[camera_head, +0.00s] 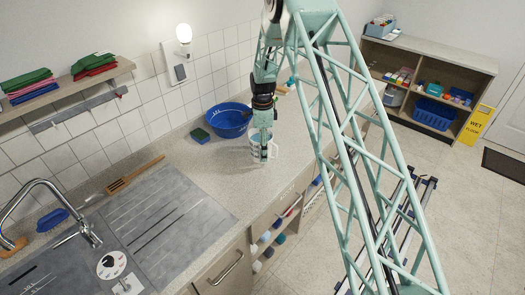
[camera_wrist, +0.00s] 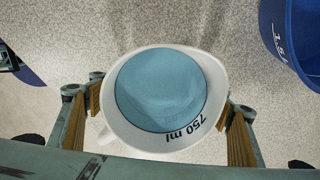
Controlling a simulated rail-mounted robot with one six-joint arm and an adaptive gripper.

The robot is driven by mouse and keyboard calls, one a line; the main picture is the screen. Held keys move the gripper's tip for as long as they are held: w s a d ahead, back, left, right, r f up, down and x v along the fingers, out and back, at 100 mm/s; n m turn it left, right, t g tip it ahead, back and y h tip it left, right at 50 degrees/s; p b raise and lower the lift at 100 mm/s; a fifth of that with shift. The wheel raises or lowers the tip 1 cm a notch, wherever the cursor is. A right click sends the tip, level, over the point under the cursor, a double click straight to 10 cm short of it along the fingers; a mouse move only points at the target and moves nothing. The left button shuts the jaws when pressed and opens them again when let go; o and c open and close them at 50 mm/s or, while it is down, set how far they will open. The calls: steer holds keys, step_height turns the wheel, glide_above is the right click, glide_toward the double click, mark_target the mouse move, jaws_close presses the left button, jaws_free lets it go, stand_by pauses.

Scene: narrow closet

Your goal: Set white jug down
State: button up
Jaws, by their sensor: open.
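The white jug (camera_wrist: 197,147) holds blue liquid and bears a "750 ml" mark inside its rim. It appears upright on the speckled worktop (camera_head: 190,170). In the head view the jug (camera_head: 254,151) is partly hidden by my gripper (camera_head: 264,148). In the wrist view the fingers of my gripper (camera_wrist: 160,115) stand open on either side of the jug. A gap shows on the right; on the left the jug's handle lies close to the finger, and I cannot tell if they touch.
A blue bowl (camera_head: 228,119) is just behind and left of the jug; it also shows in the wrist view (camera_wrist: 297,40). A wooden-handled brush (camera_head: 132,176) and grey sink (camera_head: 130,245) are further left. The worktop's front edge is near.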

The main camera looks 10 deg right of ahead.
step_height(320, 180, up, 11)
steer(key=b, duration=0.1)
stand_by(0.7)
stand_by(0.4)
steer(key=shift+r, duration=0.1)
